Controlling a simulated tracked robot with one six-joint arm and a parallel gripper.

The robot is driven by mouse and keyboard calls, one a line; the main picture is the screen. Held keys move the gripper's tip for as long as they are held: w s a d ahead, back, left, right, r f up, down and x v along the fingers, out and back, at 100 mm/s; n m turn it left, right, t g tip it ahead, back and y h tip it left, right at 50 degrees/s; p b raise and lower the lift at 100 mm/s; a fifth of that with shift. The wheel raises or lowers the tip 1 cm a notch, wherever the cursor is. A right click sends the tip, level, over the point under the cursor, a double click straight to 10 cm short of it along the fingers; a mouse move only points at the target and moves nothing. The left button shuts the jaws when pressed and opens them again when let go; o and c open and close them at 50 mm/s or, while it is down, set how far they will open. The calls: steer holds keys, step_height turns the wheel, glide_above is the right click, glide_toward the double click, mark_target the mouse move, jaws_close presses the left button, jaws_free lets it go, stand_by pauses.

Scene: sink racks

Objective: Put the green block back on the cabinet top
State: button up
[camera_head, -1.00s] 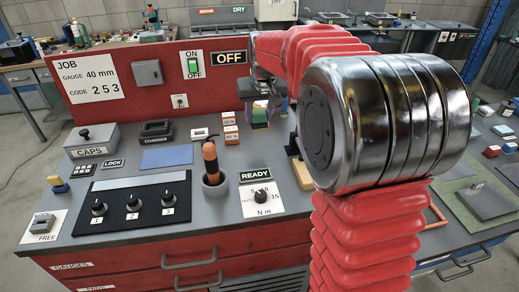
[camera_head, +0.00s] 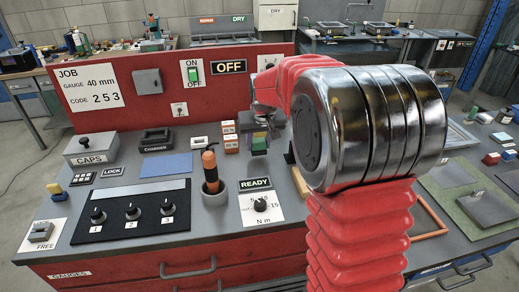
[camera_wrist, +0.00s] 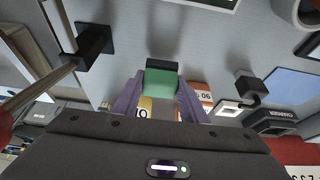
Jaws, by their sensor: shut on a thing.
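The green block (camera_wrist: 160,84) is between the two purple fingers of my gripper (camera_wrist: 160,100) in the wrist view, and the gripper is shut on it. In the head view the green block (camera_head: 259,142) is small and partly hidden by my gripper, close beside orange-and-white labelled blocks. It is low over the grey top (camera_head: 130,222) of the red drawer cabinet; I cannot tell whether it touches. A yellow piece (camera_wrist: 145,104) shows near the block in the wrist view.
The orange labelled blocks (camera_head: 230,133) stand just left of the gripper. A cup with an orange-handled tool (camera_head: 211,172) and a READY dial panel (camera_head: 261,204) are nearer the front. The red back panel (camera_head: 150,105) rises behind. A blue mat (camera_head: 167,165) lies left.

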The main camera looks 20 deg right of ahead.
steer(key=shift+f, duration=1.35)
steer(key=shift+f, duration=0.1)
steer(key=o, duration=0.9)
steer(key=shift+o, duration=0.2)
steer(key=d+v, duration=0.1)
steer(key=v, duration=1.1)
steer(key=shift+a, duration=0.45)
